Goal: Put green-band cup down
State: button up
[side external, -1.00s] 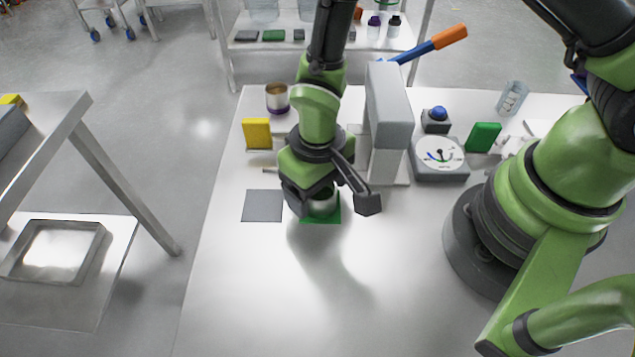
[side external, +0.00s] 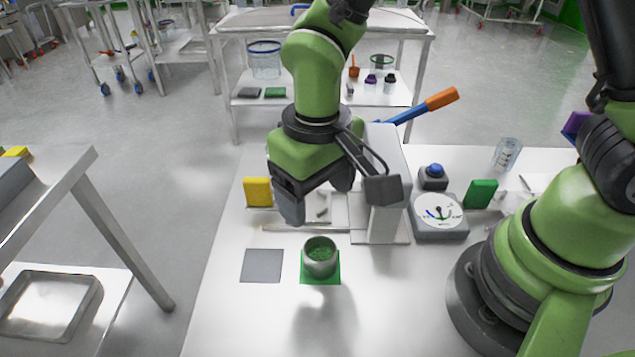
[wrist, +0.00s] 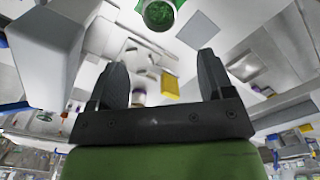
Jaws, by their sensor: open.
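The green-band cup (side external: 320,258) stands upright on a green square mat (side external: 320,281) on the white table. It is a metal cup with green granules inside. It also shows at the top of the wrist view (wrist: 158,14), partly cut off by the frame edge. My gripper (side external: 318,205) is open and empty, raised above and behind the cup, apart from it. Its two dark fingers show wide apart in the wrist view (wrist: 162,75).
A grey square mat (side external: 262,266) lies bare left of the cup. Behind stand a yellow block (side external: 258,192), a grey upright press with an orange-tipped lever (side external: 441,99), a dial gauge (side external: 439,214), a blue button (side external: 433,171) and a green block (side external: 480,194). The table front is clear.

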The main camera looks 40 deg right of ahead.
jog(key=s+d+r+m+t+y, duration=0.25)
jog(key=d+r, duration=0.45)
jog(key=r, duration=0.6)
jog(key=s+d+r+m+t, duration=0.1)
jog(key=s+d+r+t, duration=0.3)
jog(key=s, duration=0.4)
jog(key=shift+d+r+t, duration=0.2)
jog(key=shift+r+t, duration=0.15)
jog(key=shift+m+h, duration=0.25)
